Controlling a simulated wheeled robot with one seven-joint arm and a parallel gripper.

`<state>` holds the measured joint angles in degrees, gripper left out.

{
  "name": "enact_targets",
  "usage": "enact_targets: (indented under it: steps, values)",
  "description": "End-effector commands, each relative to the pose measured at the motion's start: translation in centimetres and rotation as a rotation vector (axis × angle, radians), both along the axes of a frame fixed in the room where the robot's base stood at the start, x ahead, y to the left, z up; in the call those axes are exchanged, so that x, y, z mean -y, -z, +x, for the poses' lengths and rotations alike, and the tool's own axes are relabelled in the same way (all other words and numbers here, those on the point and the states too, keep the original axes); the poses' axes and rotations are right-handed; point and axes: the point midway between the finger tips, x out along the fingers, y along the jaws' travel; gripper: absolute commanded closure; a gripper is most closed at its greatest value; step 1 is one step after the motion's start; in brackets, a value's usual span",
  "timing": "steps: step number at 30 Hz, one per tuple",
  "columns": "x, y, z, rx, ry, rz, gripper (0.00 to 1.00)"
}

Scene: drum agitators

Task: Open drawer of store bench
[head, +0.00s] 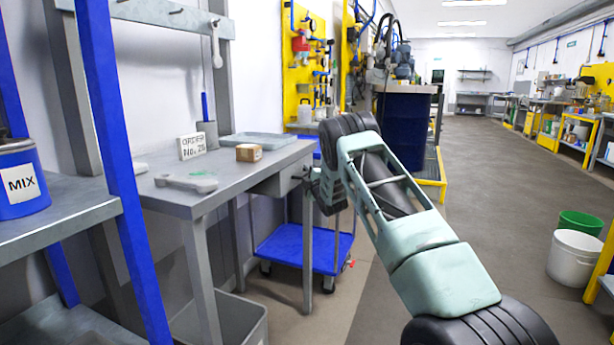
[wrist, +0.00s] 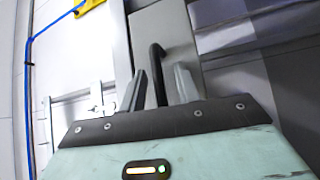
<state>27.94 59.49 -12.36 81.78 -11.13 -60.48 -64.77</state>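The grey store bench (head: 235,172) stands on the left in the head view, with its drawer (head: 278,183) under the right part of the top. The drawer looks shut, and my arm partly covers its front. My gripper (head: 312,188) is at the drawer front, small and dark in this view. In the wrist view the drawer front is a grey panel (wrist: 176,30) with a black bar handle (wrist: 158,72). My gripper's two fingers (wrist: 160,85) stand apart on either side of the handle, with gaps visible. I cannot tell whether either finger touches it.
A cardboard box (head: 249,153), a grey tray (head: 258,139), a sign (head: 192,146) and a scoop (head: 207,130) are on the bench top. A blue trolley (head: 290,249) stands on the floor beyond the bench. A blue post (head: 115,150) is at left.

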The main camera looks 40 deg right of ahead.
Motion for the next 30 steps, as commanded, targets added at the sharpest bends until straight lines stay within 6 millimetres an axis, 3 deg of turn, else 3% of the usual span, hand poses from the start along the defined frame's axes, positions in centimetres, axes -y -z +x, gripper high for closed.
enact_targets:
  steps: [1, 4, 11, 17, 23, 30]
  values:
    - [0.0, 0.0, 0.0, 0.000, 0.000, 0.000, 0.73]
    - [0.0, 0.0, 0.0, 0.000, 0.000, 0.000, 1.00]
    - [0.0, 0.0, -0.1, 0.000, 0.000, 0.000, 1.00]
    - [0.6, 0.0, -1.5, -0.001, 0.002, -0.001, 1.00]
    - [2.2, 0.2, -5.2, -0.001, 0.003, -0.001, 1.00]
    - [4.7, 0.3, -11.3, -0.001, 0.005, -0.001, 1.00]
